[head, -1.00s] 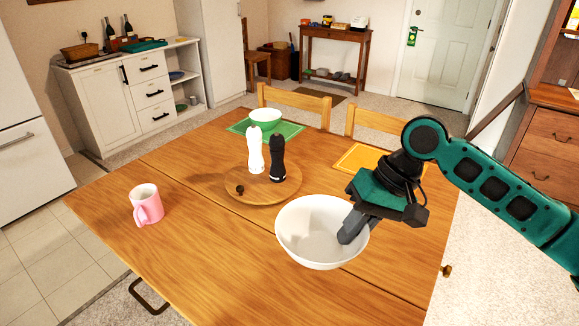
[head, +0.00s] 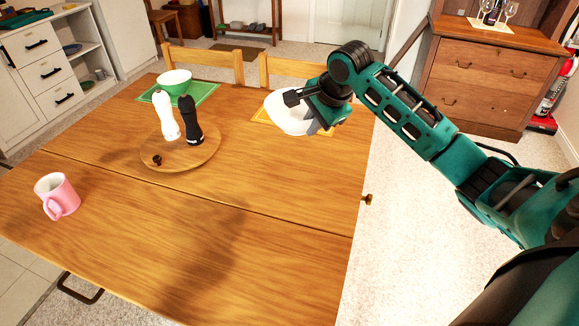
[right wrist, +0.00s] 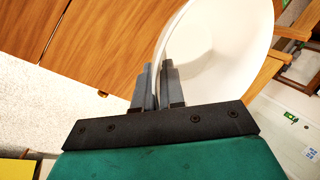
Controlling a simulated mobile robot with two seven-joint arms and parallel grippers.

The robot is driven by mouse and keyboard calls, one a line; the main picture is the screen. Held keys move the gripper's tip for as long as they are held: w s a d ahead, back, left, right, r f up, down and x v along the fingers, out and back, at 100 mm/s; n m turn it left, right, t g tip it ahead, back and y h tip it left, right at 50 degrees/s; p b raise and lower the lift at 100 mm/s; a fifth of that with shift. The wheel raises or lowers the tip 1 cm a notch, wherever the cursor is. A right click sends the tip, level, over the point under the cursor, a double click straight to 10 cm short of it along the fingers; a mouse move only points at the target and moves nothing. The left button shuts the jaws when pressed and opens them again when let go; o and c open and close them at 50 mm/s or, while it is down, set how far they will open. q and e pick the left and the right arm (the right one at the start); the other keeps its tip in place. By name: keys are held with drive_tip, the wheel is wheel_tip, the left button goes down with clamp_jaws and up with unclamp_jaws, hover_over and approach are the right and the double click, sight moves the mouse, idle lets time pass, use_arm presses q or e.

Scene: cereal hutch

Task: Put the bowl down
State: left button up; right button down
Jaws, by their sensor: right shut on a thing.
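The white bowl (head: 286,118) is at the far right of the table, over the yellow placemat (head: 260,114). I cannot tell whether its base touches the mat. My right gripper (head: 314,127) is shut on the bowl's near right rim and hides part of it. In the right wrist view the two fingers (right wrist: 157,88) pinch the rim of the bowl (right wrist: 225,45). My left gripper is not in view.
A round wooden board (head: 185,152) holds a white mill (head: 166,118) and a black mill (head: 190,122). A pink mug (head: 58,196) stands at left. Chairs (head: 203,65) line the far edge. The table's front is clear.

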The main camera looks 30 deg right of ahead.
wheel_tip(320, 180, down, 13)
drive_tip(key=shift+r+b, duration=0.1)
drive_tip(key=shift+b, duration=0.8)
wheel_tip(320, 180, down, 5)
drive_tip(key=shift+f+b, duration=0.1)
drive_tip(key=shift+b, duration=0.4)
drive_tip(key=shift+f, duration=0.1)
drive_tip(key=c, duration=1.7)
unclamp_jaws()
drive_tip(key=shift+f, duration=0.15)
drive_tip(key=o, duration=0.5)
